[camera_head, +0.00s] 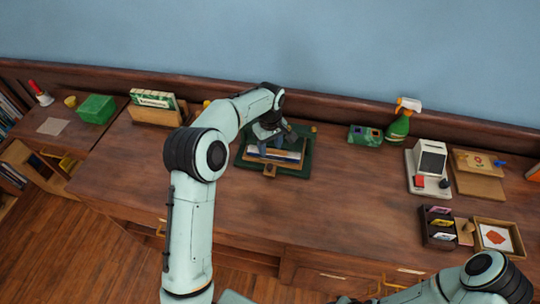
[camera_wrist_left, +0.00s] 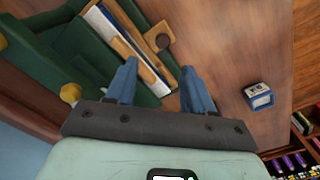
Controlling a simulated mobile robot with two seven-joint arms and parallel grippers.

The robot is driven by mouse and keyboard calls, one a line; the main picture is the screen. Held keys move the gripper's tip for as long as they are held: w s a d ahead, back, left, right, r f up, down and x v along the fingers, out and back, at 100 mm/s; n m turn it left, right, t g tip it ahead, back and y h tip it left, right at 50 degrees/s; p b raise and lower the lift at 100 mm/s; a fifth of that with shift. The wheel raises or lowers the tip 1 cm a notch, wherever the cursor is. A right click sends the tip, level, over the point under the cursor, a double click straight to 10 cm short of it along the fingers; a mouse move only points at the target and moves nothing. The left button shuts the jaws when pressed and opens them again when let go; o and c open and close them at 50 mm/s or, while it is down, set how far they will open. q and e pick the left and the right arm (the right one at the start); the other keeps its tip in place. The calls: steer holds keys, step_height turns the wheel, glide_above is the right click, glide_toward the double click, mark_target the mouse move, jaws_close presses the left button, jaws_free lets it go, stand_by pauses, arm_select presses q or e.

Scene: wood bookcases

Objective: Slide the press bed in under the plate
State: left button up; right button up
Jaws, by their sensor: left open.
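The press stands on the back part of the desk, with a dark green base (camera_head: 243,161). The press bed (camera_head: 285,155) is a flat piece with wood and pale strips, and a wooden tab (camera_head: 269,171) sticks out at its front. The plate is not clearly seen behind my arm.
A green spray bottle (camera_head: 399,126) and a green box (camera_head: 365,135) stand right of the press. A white device (camera_head: 430,160) and a dark card holder (camera_head: 438,228) are farther right. A card rack (camera_head: 154,107) stands left. The desk's middle front is clear.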

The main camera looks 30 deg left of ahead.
arm_select(q)
steer(key=shift+r, duration=2.25)
